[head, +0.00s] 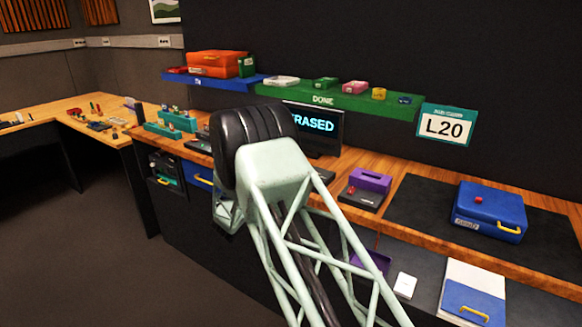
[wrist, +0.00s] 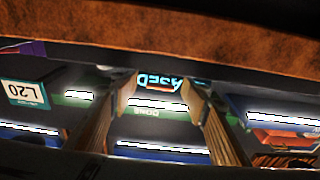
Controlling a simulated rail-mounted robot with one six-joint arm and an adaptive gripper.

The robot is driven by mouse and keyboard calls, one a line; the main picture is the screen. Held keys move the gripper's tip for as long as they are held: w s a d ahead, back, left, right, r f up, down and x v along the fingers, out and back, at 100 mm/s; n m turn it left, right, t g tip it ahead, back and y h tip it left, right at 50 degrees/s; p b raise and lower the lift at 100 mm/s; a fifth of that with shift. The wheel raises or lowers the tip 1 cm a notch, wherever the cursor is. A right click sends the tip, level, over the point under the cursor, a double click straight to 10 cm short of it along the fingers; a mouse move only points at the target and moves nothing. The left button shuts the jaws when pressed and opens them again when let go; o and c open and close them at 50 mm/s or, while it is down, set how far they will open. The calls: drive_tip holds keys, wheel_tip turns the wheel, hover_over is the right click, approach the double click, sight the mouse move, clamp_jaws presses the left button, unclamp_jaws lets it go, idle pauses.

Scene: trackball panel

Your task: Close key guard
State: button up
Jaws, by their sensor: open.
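No part is clearly readable as a key guard. A small black panel (head: 359,199) on the wooden desk carries a raised purple block or cover (head: 371,180) and a red knob (head: 351,190); which part is the guard, I cannot tell. In the wrist view, my gripper (wrist: 160,88) has its two fingers apart with nothing visible between them. The picture is upside down, and the monitor and shelf show beyond the fingers. In the head view my arm hides the gripper and part of the desk.
A monitor (head: 326,126) reading "RASED" stands behind my arm. A blue case (head: 491,212) sits on a dark mat (head: 420,207) to the right. A green "DONE" shelf (head: 335,100) and an L20 sign (head: 446,126) are on the wall. Open floor lies at left.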

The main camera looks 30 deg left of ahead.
drive_tip(key=s+a+f, duration=0.1)
drive_tip(key=s, duration=0.9)
drive_tip(key=shift+f, duration=0.25)
drive_tip(key=shift+s, duration=0.1)
